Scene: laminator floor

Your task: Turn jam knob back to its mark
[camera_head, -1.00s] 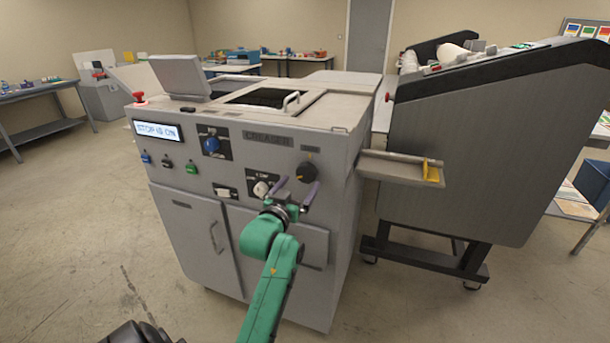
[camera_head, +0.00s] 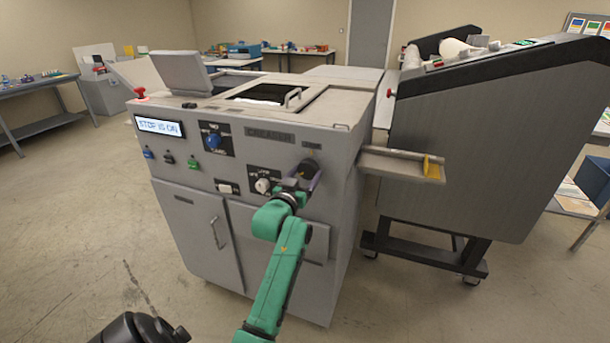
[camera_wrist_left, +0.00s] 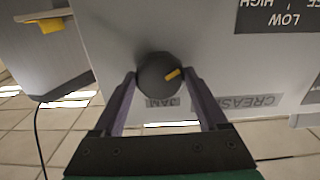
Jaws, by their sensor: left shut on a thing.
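The jam knob (camera_head: 308,167) is a round black knob at the upper right of the grey creaser's front. In the left wrist view the knob (camera_wrist_left: 158,77) sits between my two purple-grey fingers, and its orange pointer line aims right and slightly up in that picture. The upside-down JAM label (camera_wrist_left: 162,102) is just below it there. My left gripper (camera_head: 307,178), on the green arm, is shut on the knob from both sides. I cannot make out the knob's mark clearly. My right gripper is not in view.
A white knob (camera_head: 263,186) sits lower left of the jam knob, and a blue knob (camera_head: 213,141) farther left. A side tray (camera_head: 400,165) with a yellow piece juts out at the right. A dark grey machine (camera_head: 490,140) stands beyond it. Floor in front is clear.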

